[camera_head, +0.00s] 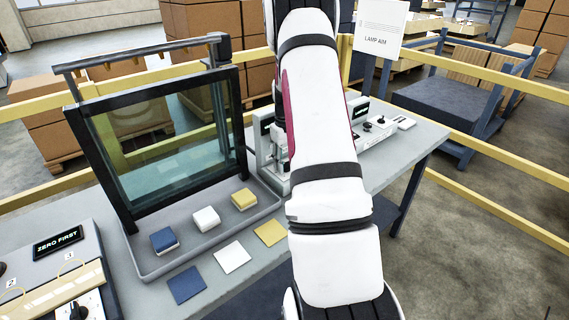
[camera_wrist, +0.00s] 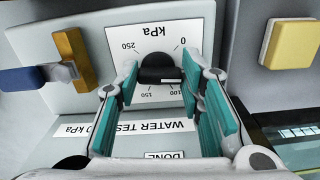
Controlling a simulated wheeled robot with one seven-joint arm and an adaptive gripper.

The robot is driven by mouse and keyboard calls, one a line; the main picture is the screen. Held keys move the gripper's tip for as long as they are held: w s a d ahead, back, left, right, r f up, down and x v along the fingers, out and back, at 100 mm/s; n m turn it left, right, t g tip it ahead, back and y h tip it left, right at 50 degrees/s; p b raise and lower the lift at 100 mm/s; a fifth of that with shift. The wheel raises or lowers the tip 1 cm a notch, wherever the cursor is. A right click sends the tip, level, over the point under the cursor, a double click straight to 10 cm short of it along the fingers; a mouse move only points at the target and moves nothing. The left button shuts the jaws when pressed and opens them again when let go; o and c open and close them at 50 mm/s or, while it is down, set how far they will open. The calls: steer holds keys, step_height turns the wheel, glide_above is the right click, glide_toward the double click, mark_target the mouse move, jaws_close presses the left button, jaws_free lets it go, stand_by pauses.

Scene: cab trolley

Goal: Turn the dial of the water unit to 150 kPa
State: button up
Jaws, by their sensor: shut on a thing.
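The water unit (camera_wrist: 60,115) fills much of the wrist view, its labels upside down. One reads WATER TES..., partly covered, with kPa; another reads DONE. Its black dial (camera_wrist: 160,75) sits on a white scale plate (camera_wrist: 120,42) marked kPa, where 0, 100, 150 and 250 are readable. A small pale mark shows at the dial's lower edge, towards the 100 and 150 side; its exact reading is unclear. My gripper (camera_wrist: 160,70) is shut on the dial, one teal finger on each side. In the head view my arm hides the gripper and dial.
A blue handle (camera_wrist: 22,78) with a brass piece (camera_wrist: 74,60) stands left of the dial in the wrist view; a yellow block (camera_wrist: 288,44) is at right. In the head view, a framed glass panel (camera_head: 170,130) and a ZERO FIRST unit (camera_head: 60,245) stand left.

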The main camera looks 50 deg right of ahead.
steer(key=m+b, duration=0.1)
steer(key=m, duration=0.3)
steer(key=shift+w+f+m+b, duration=0.1)
steer(key=shift+w+m+b, duration=0.05)
steer(key=shift+m+b, duration=0.2)
steer(key=m+b, duration=0.1)
steer(key=m, duration=0.4)
steer(key=shift+b, duration=0.4)
steer(key=m+b, duration=0.1)
steer(key=m, duration=0.5)
steer(key=shift+w, duration=0.15)
steer(key=m+b, duration=0.1)
steer(key=m, duration=0.3)
steer(key=shift+m, duration=0.35)
steer(key=o, duration=1.2)
steer(key=shift+c, duration=0.2)
